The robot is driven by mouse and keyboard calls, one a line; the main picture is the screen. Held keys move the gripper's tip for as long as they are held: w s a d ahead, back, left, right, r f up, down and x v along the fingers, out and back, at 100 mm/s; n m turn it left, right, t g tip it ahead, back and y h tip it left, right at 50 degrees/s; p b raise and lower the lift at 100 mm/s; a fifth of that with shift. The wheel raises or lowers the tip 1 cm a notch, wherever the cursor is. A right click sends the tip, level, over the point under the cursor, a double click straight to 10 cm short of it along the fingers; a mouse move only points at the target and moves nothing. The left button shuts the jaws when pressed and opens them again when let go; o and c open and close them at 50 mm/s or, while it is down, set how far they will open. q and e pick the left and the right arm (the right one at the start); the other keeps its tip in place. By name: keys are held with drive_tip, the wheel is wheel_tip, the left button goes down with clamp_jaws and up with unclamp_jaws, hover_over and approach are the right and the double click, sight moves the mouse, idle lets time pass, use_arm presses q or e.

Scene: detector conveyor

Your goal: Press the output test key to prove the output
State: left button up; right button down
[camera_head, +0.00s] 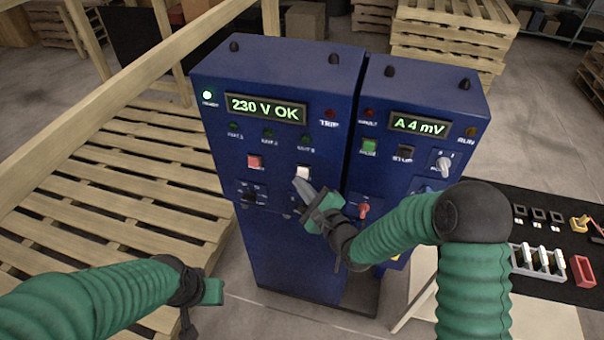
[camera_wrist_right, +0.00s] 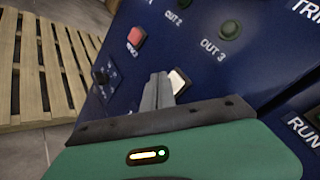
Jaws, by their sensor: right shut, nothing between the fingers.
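The left blue cabinet (camera_head: 225,150) carries a display (camera_head: 265,108) reading "230 V OK". A white key (camera_head: 303,172) sits low on its front, right of a red key (camera_head: 254,162); I take the white one as the output test key, though its label is not readable. My right gripper (camera_head: 300,186) is shut and empty, its fingertips just below the white key. In the right wrist view the closed fingers (camera_wrist_right: 160,78) overlap the left side of the white key (camera_wrist_right: 179,82); I cannot tell whether they touch. My left gripper (camera_head: 208,292) hangs low, away from the cabinets, its jaws unclear.
The OUT lamps (camera_head: 268,133) look dark; a white lamp (camera_head: 208,95) is lit. The right cabinet (camera_head: 375,90) has a display (camera_head: 419,124) reading "A 4 mV", a green key (camera_head: 369,146) and a red switch (camera_head: 363,210). A wooden rail (camera_head: 120,92) and pallet slats (camera_head: 90,190) lie left.

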drive_tip(key=shift+w+d, duration=0.25)
drive_tip(key=shift+w, duration=0.45)
idle(0.6)
idle(0.4)
drive_tip(key=shift+s+a, duration=0.25)
drive_tip(key=shift+s, duration=0.65)
drive_tip(key=shift+s, duration=0.1)
drive_tip(key=s, duration=0.1)
drive_tip(key=s+a, duration=0.1)
drive_tip(key=s, duration=0.2)
drive_tip(key=shift+s+a, duration=0.3)
